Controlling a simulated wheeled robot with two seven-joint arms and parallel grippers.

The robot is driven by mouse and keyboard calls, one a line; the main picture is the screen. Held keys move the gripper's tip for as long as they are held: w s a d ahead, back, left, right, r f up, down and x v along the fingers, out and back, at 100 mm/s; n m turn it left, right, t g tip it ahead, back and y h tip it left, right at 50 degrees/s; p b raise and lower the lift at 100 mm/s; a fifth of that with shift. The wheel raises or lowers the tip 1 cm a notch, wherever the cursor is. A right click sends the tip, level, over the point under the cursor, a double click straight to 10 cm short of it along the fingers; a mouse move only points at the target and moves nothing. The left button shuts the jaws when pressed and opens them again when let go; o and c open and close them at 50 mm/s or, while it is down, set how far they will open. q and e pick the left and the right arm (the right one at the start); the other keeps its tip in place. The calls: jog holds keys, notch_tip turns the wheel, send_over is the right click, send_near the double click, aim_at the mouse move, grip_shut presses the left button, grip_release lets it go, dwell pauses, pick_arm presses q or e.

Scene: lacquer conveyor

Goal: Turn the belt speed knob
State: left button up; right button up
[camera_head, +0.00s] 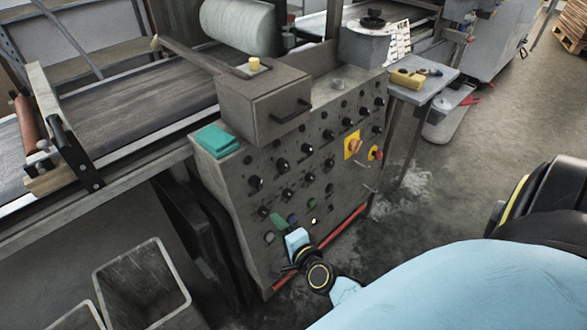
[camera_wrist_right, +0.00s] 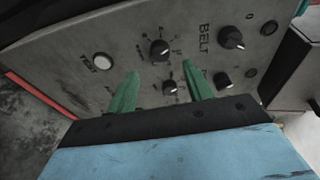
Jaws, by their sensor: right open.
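The grey control panel (camera_head: 290,190) carries several rows of black knobs. In the right wrist view, a large black knob (camera_wrist_right: 231,37) with a pale pointer mark sits beside the lettering "BELT" (camera_wrist_right: 203,38). A smaller knob (camera_wrist_right: 169,88) shows between the green fingers of my right gripper (camera_wrist_right: 162,85). The fingers are apart and empty; whether they touch the panel I cannot tell. Another knob (camera_wrist_right: 160,50) lies just beyond them. In the head view, my right gripper (camera_head: 279,221) is at the panel's lower left part. My left gripper is not in view.
A white button (camera_wrist_right: 102,62) marked "TEST" is left of the fingers in the wrist view. A yellow-backed switch (camera_head: 353,146) and a red knob (camera_head: 376,153) are on the panel's right. A red rail (camera_head: 335,230) runs along its bottom. Open bins (camera_head: 140,285) stand lower left.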

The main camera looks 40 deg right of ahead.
jog(key=v, duration=0.7)
jog(key=shift+p, duration=0.3)
jog(key=shift+s, duration=0.1)
